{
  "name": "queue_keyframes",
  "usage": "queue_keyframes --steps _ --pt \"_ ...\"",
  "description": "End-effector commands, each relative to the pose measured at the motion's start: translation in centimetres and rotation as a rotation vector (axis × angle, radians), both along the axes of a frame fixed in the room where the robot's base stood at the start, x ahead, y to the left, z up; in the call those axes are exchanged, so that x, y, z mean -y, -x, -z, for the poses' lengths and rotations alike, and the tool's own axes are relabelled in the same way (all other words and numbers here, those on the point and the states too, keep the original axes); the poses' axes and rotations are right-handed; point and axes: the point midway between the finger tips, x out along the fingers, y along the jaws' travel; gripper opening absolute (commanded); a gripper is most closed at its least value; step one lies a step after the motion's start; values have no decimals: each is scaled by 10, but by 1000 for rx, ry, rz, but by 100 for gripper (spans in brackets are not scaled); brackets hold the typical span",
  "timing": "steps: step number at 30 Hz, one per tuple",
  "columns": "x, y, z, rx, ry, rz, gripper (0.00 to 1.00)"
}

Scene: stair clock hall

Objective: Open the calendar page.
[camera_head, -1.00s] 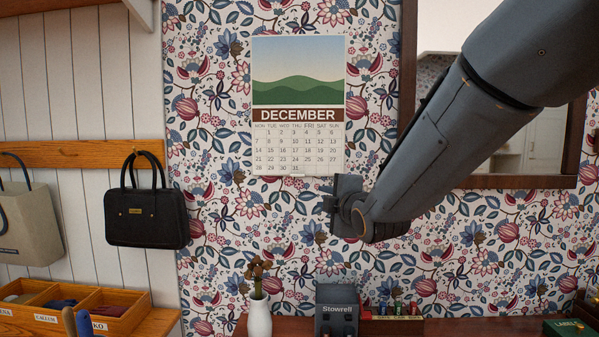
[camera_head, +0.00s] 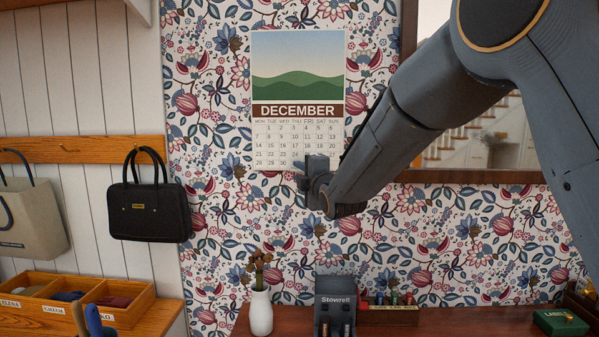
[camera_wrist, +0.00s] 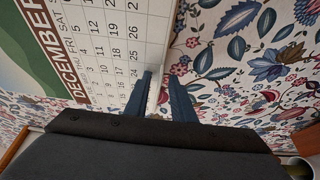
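The calendar (camera_head: 298,75) hangs flat on the wall, with a green hill picture above a brown DECEMBER band and a date grid. My gripper (camera_head: 308,165) is at the lower right part of its bottom edge and hides the last dates there. In the wrist view the calendar page (camera_wrist: 120,45) lies sideways, its bottom edge running down toward the fingers. My gripper (camera_wrist: 162,78) has its two blue fingers apart, with a pale strip of the page edge between them. I cannot tell whether either finger touches the page.
A black handbag (camera_head: 150,215) and a beige bag (camera_head: 32,220) hang at left. A white vase (camera_head: 261,313), a Stowrell device (camera_head: 335,308) and a green box (camera_head: 560,322) stand below. A framed mirror or opening (camera_head: 480,178) is at right.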

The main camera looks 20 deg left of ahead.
Motion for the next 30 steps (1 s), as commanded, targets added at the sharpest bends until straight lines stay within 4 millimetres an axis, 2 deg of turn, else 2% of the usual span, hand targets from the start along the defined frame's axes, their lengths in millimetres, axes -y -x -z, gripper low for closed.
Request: queue_keyframes --steps 5,9,10,30 --pt "0 0 0 -1 1 0 23" --pt "0 0 1 -1 1 0 2" --pt "0 0 1 -1 1 0 0" --pt "0 0 1 -1 1 0 0"
